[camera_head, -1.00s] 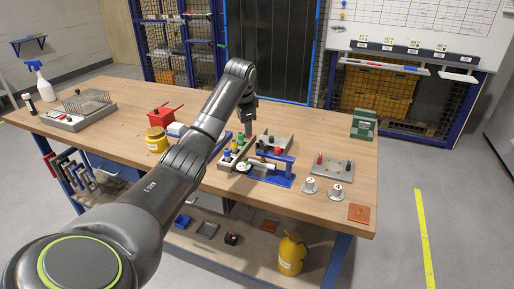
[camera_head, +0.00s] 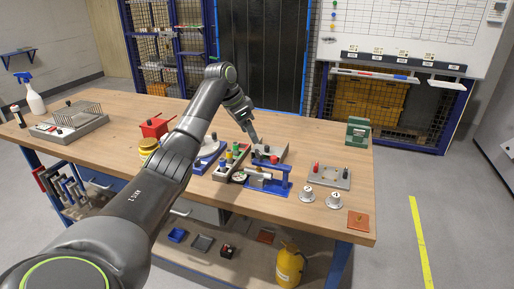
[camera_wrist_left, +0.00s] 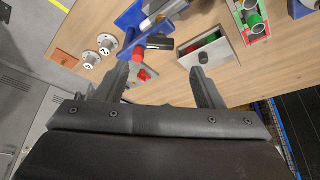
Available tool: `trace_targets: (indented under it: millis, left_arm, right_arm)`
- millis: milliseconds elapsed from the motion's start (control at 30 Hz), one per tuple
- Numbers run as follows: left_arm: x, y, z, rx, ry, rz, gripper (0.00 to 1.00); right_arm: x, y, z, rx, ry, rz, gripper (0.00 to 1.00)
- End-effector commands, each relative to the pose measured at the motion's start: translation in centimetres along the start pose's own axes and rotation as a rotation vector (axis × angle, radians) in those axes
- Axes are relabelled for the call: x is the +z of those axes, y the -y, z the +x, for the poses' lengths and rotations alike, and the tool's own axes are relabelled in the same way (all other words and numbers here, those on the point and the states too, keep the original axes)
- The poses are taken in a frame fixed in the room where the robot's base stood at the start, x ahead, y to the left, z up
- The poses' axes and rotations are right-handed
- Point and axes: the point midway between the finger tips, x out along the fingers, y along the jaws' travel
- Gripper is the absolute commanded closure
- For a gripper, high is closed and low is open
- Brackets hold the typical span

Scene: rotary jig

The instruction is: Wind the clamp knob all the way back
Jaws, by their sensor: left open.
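The blue clamp (camera_head: 283,178) stands near the middle of the bench, with a red knob (camera_head: 274,160) at its top. In the left wrist view the blue clamp (camera_wrist_left: 130,14) is at the top, partly cut off, and its red knob (camera_wrist_left: 138,54) shows just beyond the left fingertip. My left gripper (camera_head: 257,143) is above the bench behind the clamp, pointing down. In the left wrist view its two fingers (camera_wrist_left: 161,72) are apart with nothing between them. My right gripper is out of view.
A grey tray (camera_head: 262,150) lies behind the clamp. A block with coloured pegs (camera_head: 230,158) stands left of it.

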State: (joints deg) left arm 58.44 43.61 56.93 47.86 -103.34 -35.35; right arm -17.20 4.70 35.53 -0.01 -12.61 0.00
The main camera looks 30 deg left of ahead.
Motion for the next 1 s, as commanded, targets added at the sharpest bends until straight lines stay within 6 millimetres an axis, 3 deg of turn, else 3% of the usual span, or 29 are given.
trace_targets:
  millis: [200,400,833,1000]
  left_arm:
    - [0.0,-0.1,4.6,0.003,0.002,-0.001,0.38]
    - [0.0,0.0,7.3,0.001,0.001,-0.001,0.38]
    - [0.0,0.0,8.4,-0.001,0.001,0.001,0.38]
    - [0.0,0.0,8.3,-0.001,0.001,0.001,0.6]
  right_arm:
    - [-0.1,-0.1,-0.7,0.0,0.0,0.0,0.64]
    - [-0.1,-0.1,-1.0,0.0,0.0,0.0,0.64]
    - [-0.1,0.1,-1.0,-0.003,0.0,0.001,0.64]
    - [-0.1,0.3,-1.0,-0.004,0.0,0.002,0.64]
